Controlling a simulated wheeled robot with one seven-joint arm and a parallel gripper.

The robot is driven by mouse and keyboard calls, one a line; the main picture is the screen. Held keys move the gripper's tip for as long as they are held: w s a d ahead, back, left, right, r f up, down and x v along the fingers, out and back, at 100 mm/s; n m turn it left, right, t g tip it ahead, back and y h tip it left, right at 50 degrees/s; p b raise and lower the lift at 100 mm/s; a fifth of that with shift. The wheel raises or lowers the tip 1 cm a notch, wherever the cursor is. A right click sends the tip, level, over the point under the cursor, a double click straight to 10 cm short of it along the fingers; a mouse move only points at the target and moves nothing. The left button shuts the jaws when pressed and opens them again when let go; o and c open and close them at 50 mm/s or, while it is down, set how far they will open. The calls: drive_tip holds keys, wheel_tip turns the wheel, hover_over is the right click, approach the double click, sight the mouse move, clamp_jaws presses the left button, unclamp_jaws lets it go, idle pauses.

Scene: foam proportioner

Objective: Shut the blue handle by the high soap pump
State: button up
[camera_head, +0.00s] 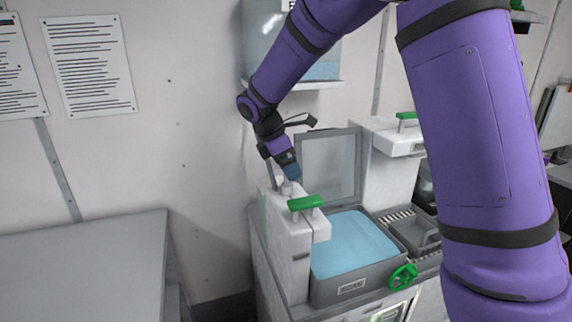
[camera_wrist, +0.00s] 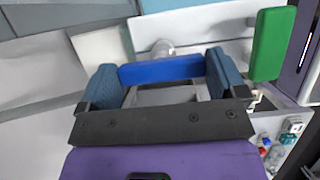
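My gripper (camera_head: 291,172) points down over the top of a tall white housing (camera_head: 285,245) left of the blue basin. In the wrist view, my gripper (camera_wrist: 161,80) has its two blue-grey fingers wide apart. The blue handle (camera_wrist: 161,69), a flat bar, spans the gap between the fingertips, its ends close to both fingers. I cannot tell whether they touch it. In the head view I cannot make the handle out from the fingers. A pale round knob (camera_wrist: 163,47) shows just beyond the handle.
A green handle (camera_head: 306,202) sits close beside the gripper, also right of the fingers in the wrist view (camera_wrist: 268,45). A basin (camera_head: 350,245) with a raised lid (camera_head: 329,165) and green wheel (camera_head: 402,277) stands right. A wall tank (camera_head: 318,65) hangs behind. A grey table (camera_head: 85,250) is left.

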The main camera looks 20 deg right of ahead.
drive_tip(key=shift+m, duration=0.3)
drive_tip(key=m+g, duration=0.1)
drive_tip(key=m, duration=0.2)
drive_tip(key=shift+w+m+g, duration=0.1)
drive_tip(key=shift+m+g, duration=0.2)
drive_tip(key=m+g+y, duration=0.1)
drive_tip(key=m, duration=0.5)
drive_tip(key=m+g+y, duration=0.1)
drive_tip(key=m, duration=0.2)
drive_tip(key=shift+w+d+y, duration=0.1)
drive_tip(key=shift+d+y, duration=0.05)
drive_tip(key=shift+y, duration=0.15)
drive_tip(key=m+y, duration=0.1)
drive_tip(key=m, duration=0.3)
drive_tip(key=shift+r+m+g+y, duration=0.1)
drive_tip(key=shift+m+g+y, duration=0.2)
drive_tip(key=shift+g+y, duration=0.1)
drive_tip(key=o, duration=0.6)
